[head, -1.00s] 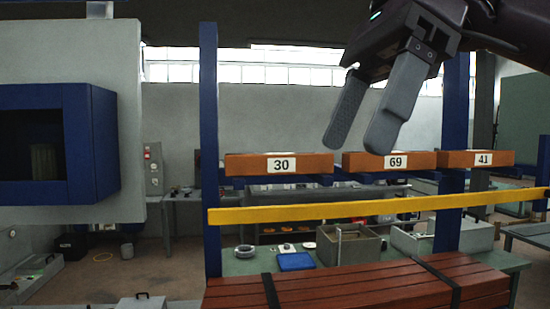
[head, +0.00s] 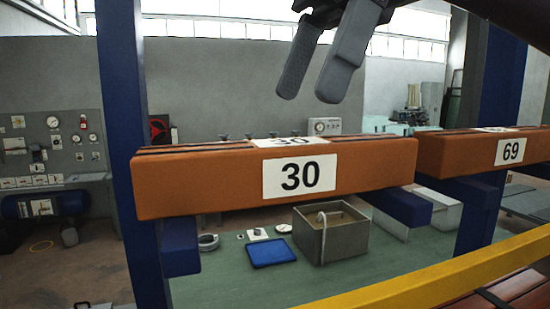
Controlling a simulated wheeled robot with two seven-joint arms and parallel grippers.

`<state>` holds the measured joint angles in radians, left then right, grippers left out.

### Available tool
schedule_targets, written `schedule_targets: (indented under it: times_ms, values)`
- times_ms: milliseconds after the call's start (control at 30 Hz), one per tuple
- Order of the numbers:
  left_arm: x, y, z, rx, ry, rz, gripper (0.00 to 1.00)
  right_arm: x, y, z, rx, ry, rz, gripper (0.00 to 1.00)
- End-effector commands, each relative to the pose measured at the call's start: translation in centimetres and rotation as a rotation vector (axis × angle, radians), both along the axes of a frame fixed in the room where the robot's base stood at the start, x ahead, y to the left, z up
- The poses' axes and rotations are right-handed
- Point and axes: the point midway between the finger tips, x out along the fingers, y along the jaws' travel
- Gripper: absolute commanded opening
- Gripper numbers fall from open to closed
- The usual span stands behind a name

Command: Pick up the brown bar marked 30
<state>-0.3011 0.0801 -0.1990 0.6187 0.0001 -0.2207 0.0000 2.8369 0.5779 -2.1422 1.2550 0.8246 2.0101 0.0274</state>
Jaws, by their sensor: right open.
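The brown bar marked 30 (head: 220,184) lies level across two blue supports of a frame, its white label facing me, with a second label on its top face. My right gripper (head: 304,96) is above the bar, its two grey fingers pointing down and slightly left. The fingers are apart with nothing between them, and they show above the bar's top edge without touching it. My left gripper is not in view.
A brown bar marked 69 (head: 470,150) rests to the right on the same frame. A blue post (head: 124,120) stands at the left end, another (head: 492,130) at right. A yellow rail (head: 430,285) crosses the lower right. A grey box (head: 330,240) and blue tray (head: 270,251) lie behind.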

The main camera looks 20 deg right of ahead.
Motion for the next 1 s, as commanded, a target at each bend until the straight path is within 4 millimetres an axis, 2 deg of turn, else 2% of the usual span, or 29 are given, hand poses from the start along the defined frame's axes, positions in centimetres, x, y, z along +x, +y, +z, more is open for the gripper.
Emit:
schedule_targets:
  times_ms: [33,100,267,600,900,1000]
  values:
    - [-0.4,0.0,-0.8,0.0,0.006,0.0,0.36,0.0,0.2,-1.1,0.0,0.002,0.003,0.65]
    - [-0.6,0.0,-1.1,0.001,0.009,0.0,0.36,0.0,0.5,-1.7,0.0,0.002,0.002,0.65]
    - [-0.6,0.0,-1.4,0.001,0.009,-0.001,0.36,-0.1,0.9,-2.7,0.0,0.003,0.002,0.65]
    - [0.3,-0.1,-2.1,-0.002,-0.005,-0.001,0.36,-0.4,2.2,-6.5,0.0,0.003,0.002,0.65]
    - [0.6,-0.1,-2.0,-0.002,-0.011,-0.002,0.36,-0.4,2.3,-6.7,0.001,0.002,0.001,0.65]
    - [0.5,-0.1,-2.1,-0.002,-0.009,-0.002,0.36,-0.4,2.3,-6.7,0.001,0.002,0.001,0.52]
